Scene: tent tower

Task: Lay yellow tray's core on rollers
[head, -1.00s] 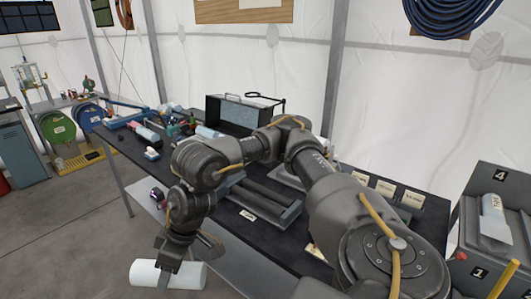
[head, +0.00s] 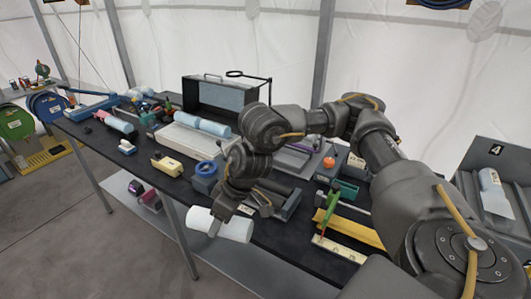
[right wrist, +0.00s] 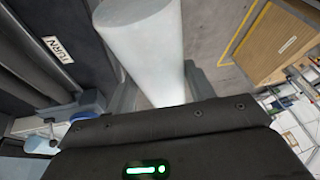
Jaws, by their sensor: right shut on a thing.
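My right gripper (head: 238,214) is shut on a plain white cylindrical core (head: 236,228). It holds the core in front of the bench's front edge, in the head view. In the right wrist view the core (right wrist: 143,45) runs up and away from the gripper. The roller stand (head: 291,207) is on the bench just behind and right of the gripper, partly hidden by my arm. Dark rollers (right wrist: 35,45) and a TURN label (right wrist: 58,50) show at left in the wrist view. The core is apart from the rollers. My left gripper is out of view.
The black bench (head: 180,185) is crowded: a blue roll (head: 200,125) on a pale stand, a yellow block (head: 167,165), a blue ring piece (head: 206,169) and a green-handled tool (head: 330,208). A grey bin marked 4 (head: 497,150) stands at right.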

